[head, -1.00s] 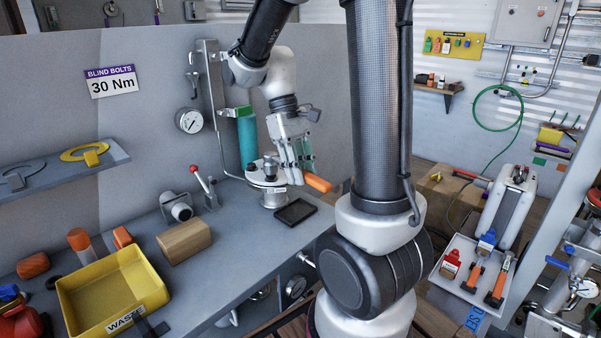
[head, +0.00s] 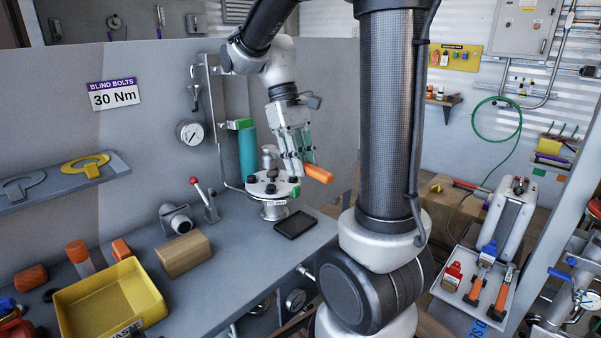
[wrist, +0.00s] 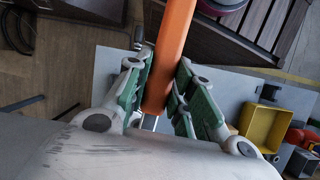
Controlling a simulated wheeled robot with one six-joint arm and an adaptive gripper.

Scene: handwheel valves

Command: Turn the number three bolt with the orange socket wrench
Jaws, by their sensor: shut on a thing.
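My gripper (head: 303,165) is shut on the orange handle (head: 318,174) of the socket wrench, above and slightly right of the round flange (head: 272,186). In the wrist view the orange handle (wrist: 172,48) runs between the green-padded fingers (wrist: 160,98). The wrench's socket end is hidden or too small to make out. The flange is a pale disc on a short pedestal, with several dark bolts (head: 271,188) around its top. I cannot read numbers at the bolts, so I cannot tell which is number three.
A wooden block (head: 184,254), a red-knobbed lever (head: 205,200) and a yellow bin (head: 110,302) are on the left.

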